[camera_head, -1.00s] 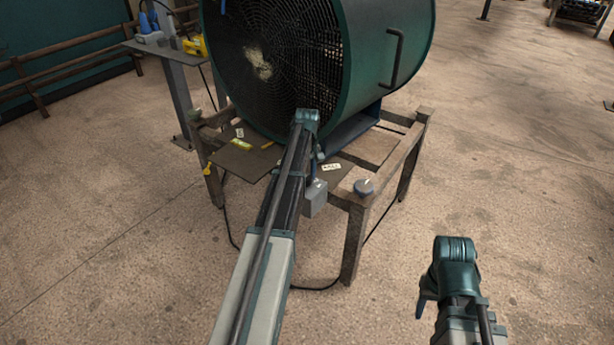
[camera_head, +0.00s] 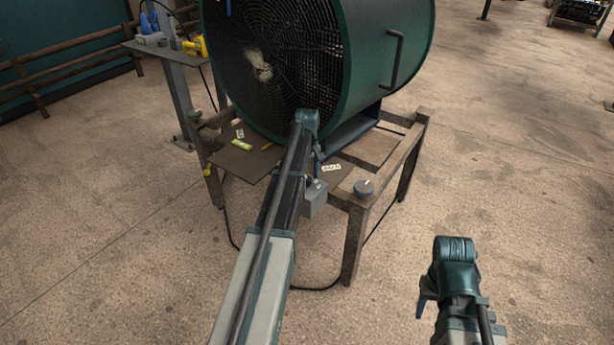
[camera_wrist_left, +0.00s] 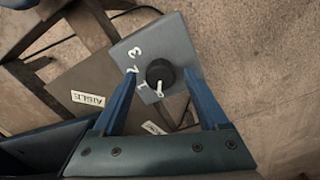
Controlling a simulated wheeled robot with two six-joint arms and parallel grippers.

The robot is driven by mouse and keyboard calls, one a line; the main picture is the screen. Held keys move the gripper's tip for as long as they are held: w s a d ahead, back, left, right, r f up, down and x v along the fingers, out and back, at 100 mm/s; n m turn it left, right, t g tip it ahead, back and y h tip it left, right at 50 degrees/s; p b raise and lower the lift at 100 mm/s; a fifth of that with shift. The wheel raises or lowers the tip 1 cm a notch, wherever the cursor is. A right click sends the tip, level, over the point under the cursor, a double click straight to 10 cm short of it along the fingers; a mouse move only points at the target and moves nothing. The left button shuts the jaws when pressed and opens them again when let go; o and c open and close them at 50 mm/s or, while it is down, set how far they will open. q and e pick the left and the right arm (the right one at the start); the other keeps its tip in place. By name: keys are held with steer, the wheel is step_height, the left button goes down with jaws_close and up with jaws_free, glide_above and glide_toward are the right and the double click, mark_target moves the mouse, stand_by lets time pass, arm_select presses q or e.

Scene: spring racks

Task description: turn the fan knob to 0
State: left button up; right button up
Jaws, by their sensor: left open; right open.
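The black fan knob (camera_wrist_left: 160,74) sits on a grey control box (camera_wrist_left: 157,43) in the left wrist view. Its white pointer mark is at the knob's lower edge, pointing down in the picture. Printed 1, 2 and 3 run up the box to the knob's left; I cannot make out a 0. My left gripper (camera_wrist_left: 159,71) is open, one blue finger on each side of the knob; contact is not clear. In the head view the grey box (camera_head: 314,200) shows beside my left arm, which hides the knob. My right gripper (camera_head: 424,296) is open, low at the right, away from everything.
The large green fan (camera_head: 385,50) stands on a wooden frame table (camera_head: 410,150). A side stand (camera_head: 178,90) with small items is at the back left. Floor around my right gripper is clear.

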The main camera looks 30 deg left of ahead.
mark_target(307, 179)
arm_select(q)
step_height(307, 179, up, 13)
steer(key=p, duration=1.3)
steer(key=shift+r, duration=0.2)
steer(key=s+d+r+m+p, duration=0.1)
steer(key=s+d+m, duration=0.25)
steer(key=d, duration=0.65)
steer(key=s+d+r+m+p, duration=0.1)
steer(key=s+d+m, duration=0.3)
steer(key=d, duration=0.7)
steer(key=s+d+r+m+y+p, duration=0.1)
steer(key=s+d+m, duration=0.8)
steer(key=s+d, duration=0.7)
steer(key=s, duration=0.3)
steer(key=shift+s+r+p, duration=0.3)
steer(key=shift+r, duration=0.1)
